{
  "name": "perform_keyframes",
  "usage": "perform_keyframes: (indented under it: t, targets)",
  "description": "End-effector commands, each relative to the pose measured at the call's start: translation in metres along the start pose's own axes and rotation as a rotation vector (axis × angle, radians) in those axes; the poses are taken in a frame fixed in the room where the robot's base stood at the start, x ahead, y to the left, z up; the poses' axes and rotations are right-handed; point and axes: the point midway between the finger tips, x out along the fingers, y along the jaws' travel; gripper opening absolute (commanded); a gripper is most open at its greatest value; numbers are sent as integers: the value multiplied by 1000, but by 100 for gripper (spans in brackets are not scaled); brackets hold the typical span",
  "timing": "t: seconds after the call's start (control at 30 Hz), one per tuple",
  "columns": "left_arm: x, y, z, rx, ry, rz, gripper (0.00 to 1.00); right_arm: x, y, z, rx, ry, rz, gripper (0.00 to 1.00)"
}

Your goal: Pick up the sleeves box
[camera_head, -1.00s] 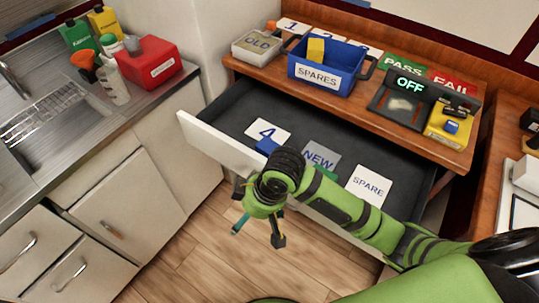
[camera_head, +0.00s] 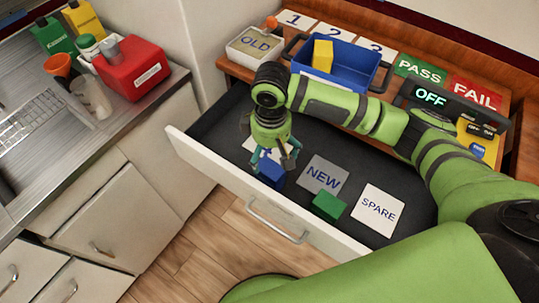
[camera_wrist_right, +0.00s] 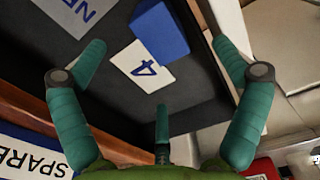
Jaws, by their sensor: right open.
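No readable label says which thing is the sleeves box. Small boxes in the open drawer are a blue one (camera_head: 270,173), partly behind my right gripper, and a green one (camera_head: 328,206) by the NEW card. A yellow box (camera_head: 322,56) stands in the blue SPARES bin. My right gripper (camera_head: 272,163) is open and empty, pointing down over the drawer's left part near the blue box. In the right wrist view, the fingers (camera_wrist_right: 158,62) are spread, with the blue box (camera_wrist_right: 160,30) and the 4 card (camera_wrist_right: 142,67) beyond them. My left gripper is not in view.
The open drawer (camera_head: 220,140) has a front handle (camera_head: 277,222) and holds NEW (camera_head: 323,175) and SPARE (camera_head: 377,209) cards. Behind it are the blue bin (camera_head: 350,72), OLD tray (camera_head: 254,43) and OFF device (camera_head: 430,97). A red box (camera_head: 131,66) is on the left counter.

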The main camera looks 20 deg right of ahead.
Motion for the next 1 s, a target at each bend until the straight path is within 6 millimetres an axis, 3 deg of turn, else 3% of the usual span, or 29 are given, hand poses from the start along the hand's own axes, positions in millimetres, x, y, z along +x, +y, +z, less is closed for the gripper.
perform_keyframes:
  t: [0.13,0.27,0.47,0.63,0.87,1.0]
  targets:
    - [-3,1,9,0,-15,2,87,11,0,0,0,-2,-2,97]
    - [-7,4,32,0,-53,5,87,24,2,1,1,-3,-1,97]
    - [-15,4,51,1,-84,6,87,54,8,2,0,-4,-1,97]
    - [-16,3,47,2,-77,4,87,70,8,1,-1,0,0,97]
    - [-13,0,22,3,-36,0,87,71,8,1,-2,1,0,97]
    - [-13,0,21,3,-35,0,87,71,8,1,-2,1,0,41]
